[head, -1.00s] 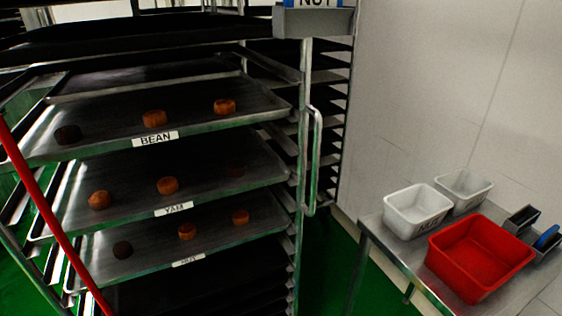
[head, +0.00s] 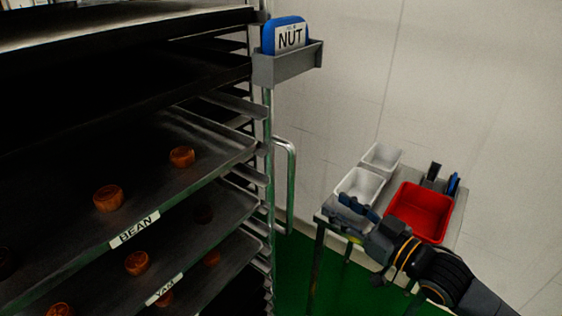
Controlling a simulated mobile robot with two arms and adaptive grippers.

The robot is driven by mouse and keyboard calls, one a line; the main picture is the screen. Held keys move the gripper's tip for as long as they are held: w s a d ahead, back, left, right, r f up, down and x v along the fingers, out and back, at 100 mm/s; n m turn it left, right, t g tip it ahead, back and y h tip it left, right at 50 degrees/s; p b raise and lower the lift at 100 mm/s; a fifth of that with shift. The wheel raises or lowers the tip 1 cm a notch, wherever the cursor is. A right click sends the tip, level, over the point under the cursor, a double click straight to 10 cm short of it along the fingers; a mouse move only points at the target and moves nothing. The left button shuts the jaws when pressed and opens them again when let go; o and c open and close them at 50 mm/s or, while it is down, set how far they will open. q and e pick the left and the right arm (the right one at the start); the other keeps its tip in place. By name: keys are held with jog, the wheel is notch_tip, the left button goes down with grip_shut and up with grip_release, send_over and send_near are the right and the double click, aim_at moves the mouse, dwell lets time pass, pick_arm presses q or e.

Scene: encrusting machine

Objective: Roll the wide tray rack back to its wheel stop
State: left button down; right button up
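The wide tray rack (head: 267,185) fills the left and middle of the head view, close to me. Its trays carry round brown cakes; one tray is labelled BEAN (head: 134,230) and the one below YAM (head: 164,289). A vertical metal handle (head: 291,185) stands out from the rack's right upright. My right gripper (head: 352,204) is to the right of the handle, apart from it, in front of the side table in the picture. Its fingers are small and dark, and their opening is unclear. My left gripper is out of view. The rack's wheels and the wheel stop are not visible.
A grey holder (head: 290,69) with a blue NUT card (head: 284,37) is on the rack's upper right. The side table (head: 330,218) bears white bins (head: 381,158), a red bin (head: 420,212) and small dark holders. Green floor (head: 292,262) shows between rack and table.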

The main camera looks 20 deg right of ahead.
aim_at(294, 175)
jog(key=shift+y, duration=0.3)
jog(key=w+a+r+p, duration=0.1)
jog(key=w+a, duration=0.1)
jog(key=w, duration=0.1)
jog(key=w+a+r+p, duration=0.1)
jog(key=w+a, duration=0.1)
jog(key=w, duration=0.1)
jog(key=w+a+p, duration=0.1)
jog(key=w+a, duration=0.1)
jog(key=w, duration=0.2)
jog(key=shift+a+r+p, duration=0.4)
jog(key=shift+w+a+f, duration=0.15)
jog(key=shift+w+a, duration=0.15)
jog(key=shift+w, duration=0.25)
grip_shut()
